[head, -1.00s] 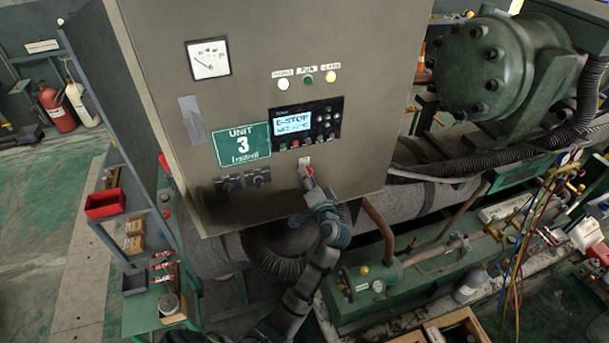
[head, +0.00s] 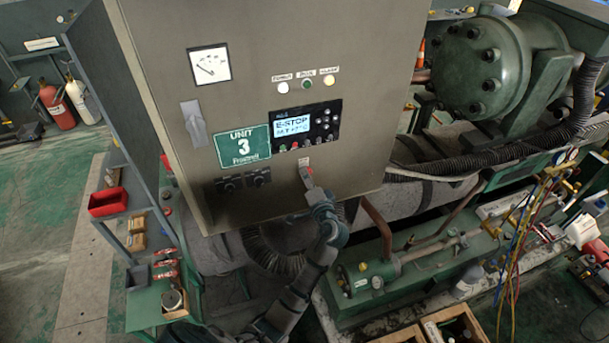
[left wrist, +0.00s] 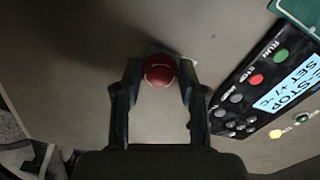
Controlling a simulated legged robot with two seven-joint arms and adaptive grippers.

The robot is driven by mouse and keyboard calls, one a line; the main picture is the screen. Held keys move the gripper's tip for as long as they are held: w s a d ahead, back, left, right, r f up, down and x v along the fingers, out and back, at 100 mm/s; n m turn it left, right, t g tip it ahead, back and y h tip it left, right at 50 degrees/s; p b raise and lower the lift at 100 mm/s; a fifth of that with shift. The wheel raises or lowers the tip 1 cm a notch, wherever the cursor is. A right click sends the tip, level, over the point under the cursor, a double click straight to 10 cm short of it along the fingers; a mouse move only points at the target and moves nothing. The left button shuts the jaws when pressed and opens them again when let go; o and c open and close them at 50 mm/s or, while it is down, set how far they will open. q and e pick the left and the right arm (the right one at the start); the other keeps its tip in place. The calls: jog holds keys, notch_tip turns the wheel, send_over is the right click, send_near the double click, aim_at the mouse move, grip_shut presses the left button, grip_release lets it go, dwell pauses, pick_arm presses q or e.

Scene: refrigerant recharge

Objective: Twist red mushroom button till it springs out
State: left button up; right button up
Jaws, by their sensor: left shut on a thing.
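The red mushroom button (left wrist: 160,71) sits on the front of the grey control cabinet (head: 270,40), below the display panel. In the left wrist view it lies between the two fingers of my left gripper (left wrist: 158,80), which is shut on it. In the head view my left gripper (head: 308,178) reaches up to the cabinet and hides most of the button. My right gripper is not in view.
A green UNIT 3 sign (head: 242,147) and two dark knobs (head: 258,178) are left of the gripper. A shelf with a red bin (head: 108,202) stands at the left. Green pipework (head: 370,280) and colored hoses (head: 522,230) lie to the right.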

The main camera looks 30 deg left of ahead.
pick_arm(q)
jog(key=o, duration=1)
jog(key=shift+w+d+r, duration=0.1)
jog(key=shift+d+r, duration=0.05)
jog(key=shift+d, duration=0.2)
jog(key=shift+o, duration=0.5)
jog(key=shift+d, duration=0.15)
jog(key=v, duration=0.8)
jog(key=shift+s, duration=0.45)
